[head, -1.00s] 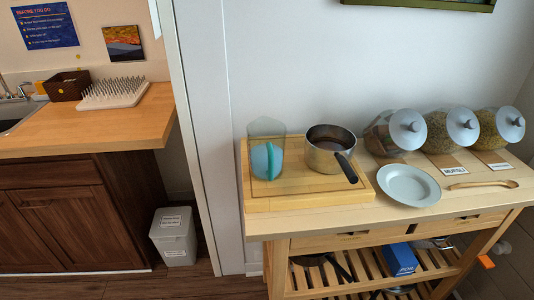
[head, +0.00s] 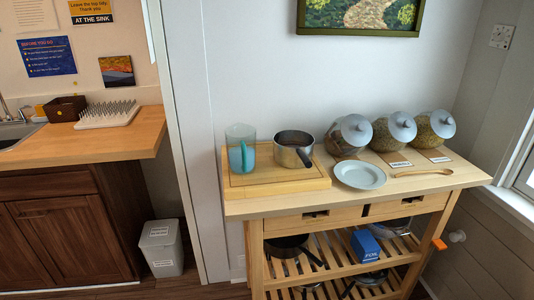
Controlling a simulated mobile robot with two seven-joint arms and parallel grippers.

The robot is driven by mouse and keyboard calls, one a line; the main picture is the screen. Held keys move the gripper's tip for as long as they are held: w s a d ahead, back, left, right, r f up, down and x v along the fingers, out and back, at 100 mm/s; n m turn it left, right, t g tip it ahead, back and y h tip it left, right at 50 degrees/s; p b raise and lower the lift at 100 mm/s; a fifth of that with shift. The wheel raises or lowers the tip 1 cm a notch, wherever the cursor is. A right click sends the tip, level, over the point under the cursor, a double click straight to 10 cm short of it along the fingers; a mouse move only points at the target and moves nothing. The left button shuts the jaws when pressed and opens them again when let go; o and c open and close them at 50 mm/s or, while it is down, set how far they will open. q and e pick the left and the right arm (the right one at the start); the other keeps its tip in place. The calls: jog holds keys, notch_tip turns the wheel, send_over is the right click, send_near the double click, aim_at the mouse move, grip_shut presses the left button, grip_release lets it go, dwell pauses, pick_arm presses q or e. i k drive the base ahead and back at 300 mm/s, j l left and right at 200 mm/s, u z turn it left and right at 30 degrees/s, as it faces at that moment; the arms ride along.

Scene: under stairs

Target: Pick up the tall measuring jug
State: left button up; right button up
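The tall measuring jug (head: 240,148) is clear with a teal handle and pale blue contents or lower part. It stands upright at the left end of a wooden board (head: 292,183) on a wooden trolley (head: 408,182). A steel saucepan (head: 294,147) with a dark handle stands just right of it on the same board. Neither of my grippers shows in the head view.
A pale plate (head: 360,175), a wooden spoon (head: 424,173) and several lidded glass jars (head: 395,133) stand right of the board. Left are a wooden counter (head: 90,142) and a white bin (head: 161,249). Brown floor shows between bin and trolley.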

aim_at(240, 139)
jog(key=z, duration=1.75)
jog(key=j+z, duration=0.25)
jog(key=j, duration=0.2)
jog(key=k+j+z, duration=0.15)
jog(key=j+z, duration=0.15)
jog(key=k+j, duration=0.1)
jog(key=j, duration=0.35)
jog(key=k+j, duration=0.1)
jog(key=j, duration=0.35)
jog(key=k+j, duration=0.1)
jog(key=j, duration=0.35)
jog(key=k+j, duration=0.15)
jog(key=j, duration=0.3)
jog(key=k+j, duration=0.1)
jog(key=j, duration=0.35)
